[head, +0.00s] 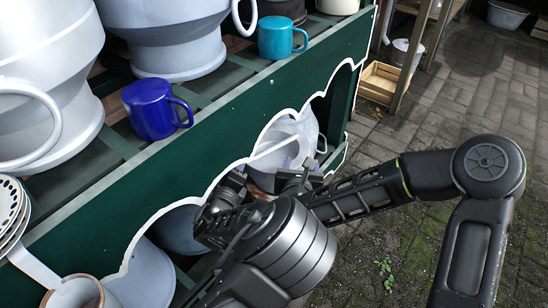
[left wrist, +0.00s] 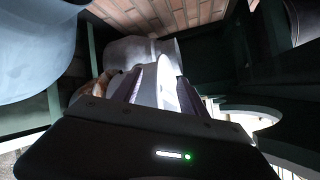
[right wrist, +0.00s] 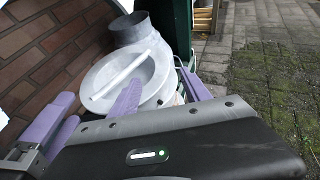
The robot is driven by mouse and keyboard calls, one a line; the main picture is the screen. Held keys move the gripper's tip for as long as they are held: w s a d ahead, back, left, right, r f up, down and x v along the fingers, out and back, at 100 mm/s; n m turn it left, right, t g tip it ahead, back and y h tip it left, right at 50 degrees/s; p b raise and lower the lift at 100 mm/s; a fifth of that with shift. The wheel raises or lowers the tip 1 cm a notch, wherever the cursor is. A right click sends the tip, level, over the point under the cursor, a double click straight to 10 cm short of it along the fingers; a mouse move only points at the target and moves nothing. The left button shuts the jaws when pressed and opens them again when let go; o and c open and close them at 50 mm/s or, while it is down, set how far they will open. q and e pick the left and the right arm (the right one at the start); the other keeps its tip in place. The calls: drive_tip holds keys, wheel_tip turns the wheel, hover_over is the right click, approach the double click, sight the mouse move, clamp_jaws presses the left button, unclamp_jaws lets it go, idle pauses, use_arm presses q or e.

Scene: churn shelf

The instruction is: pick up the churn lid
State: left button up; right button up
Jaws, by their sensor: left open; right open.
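The churn lid (right wrist: 108,72) is a pale grey disc with a white bar handle across its face. It is tilted in the lower shelf bay, against a grey churn-like vessel (right wrist: 131,29). In the head view the lid (head: 268,158) shows partly behind my grippers. My right gripper (head: 299,172) is open at the lid's near right side; its purple fingers overlap the rim in the right wrist view. My left gripper (head: 232,186) is open to the left of it. In the left wrist view a white surface (left wrist: 166,82) shows between its fingers. Contact cannot be told.
The green shelf board (head: 225,125) with a white scalloped edge stands just above my grippers. A blue mug (head: 152,108), a teal mug (head: 277,38) and large grey churns (head: 170,35) stand on the upper shelf. Paving (head: 450,115) to the right is clear.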

sight(303, 148)
use_arm(q)
drive_tip(key=x, duration=0.7)
drive_tip(key=shift+w+f, duration=0.15)
drive_tip(key=shift+w, duration=0.15)
use_arm(e)
drive_tip(key=x, duration=1.2)
drive_tip(key=shift+f, duration=0.1)
use_arm(q)
drive_tip(key=shift+c, duration=0.4)
use_arm(e)
drive_tip(key=shift+c, duration=0.4)
use_arm(q)
clamp_jaws()
use_arm(e)
drive_tip(key=c, duration=1)
clamp_jaws()
use_arm(q)
drive_tip(key=shift+d+f, duration=0.1)
